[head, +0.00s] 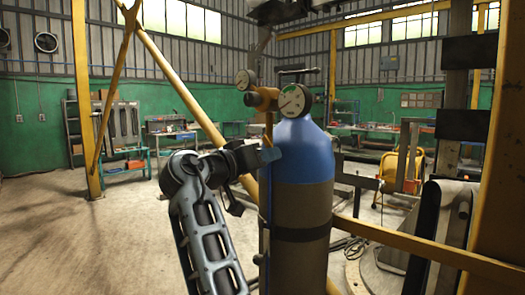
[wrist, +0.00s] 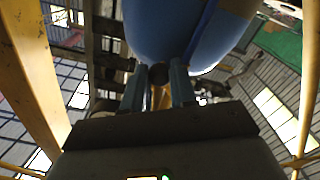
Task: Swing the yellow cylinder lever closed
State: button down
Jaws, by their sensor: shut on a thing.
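A gas cylinder (head: 305,160) with a blue top and grey body stands upright right of centre in the head view. Its blue shoulder (wrist: 165,30) fills the top middle of the wrist view. My gripper (head: 270,155) is at the cylinder's left side, just below the gauges. In the wrist view my gripper (wrist: 158,86) has its two fingers close about a narrow yellowish piece with a dark round end, which I take for the lever (wrist: 158,74). The fingers hide most of it. In the head view the held piece cannot be made out.
Pressure gauges (head: 292,100) and a brass fitting (head: 262,99) sit on the cylinder's top, with a dark T-handle (head: 298,72) above. A yellow rail (head: 430,247) runs in front at the right. Open floor (head: 90,240) lies to the left.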

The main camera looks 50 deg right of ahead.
aim_at(270, 143)
jog(key=r+n+p, duration=0.1)
jog(key=n, duration=0.1)
jog(key=s+r+n+p, duration=0.1)
jog(key=n+p, duration=0.1)
jog(key=n, duration=0.1)
jog(key=n+p, duration=0.1)
jog(key=n, duration=0.1)
jog(key=shift+s+r+n, duration=0.15)
jog(key=shift+r+n, duration=0.55)
jog(key=shift+n, duration=0.6)
jog(key=c, duration=0.9)
grip_release()
jog(key=a+b, duration=0.2)
jog(key=a, duration=0.5)
jog(key=shift+s+a, duration=0.15)
jog(key=shift+a, duration=0.25)
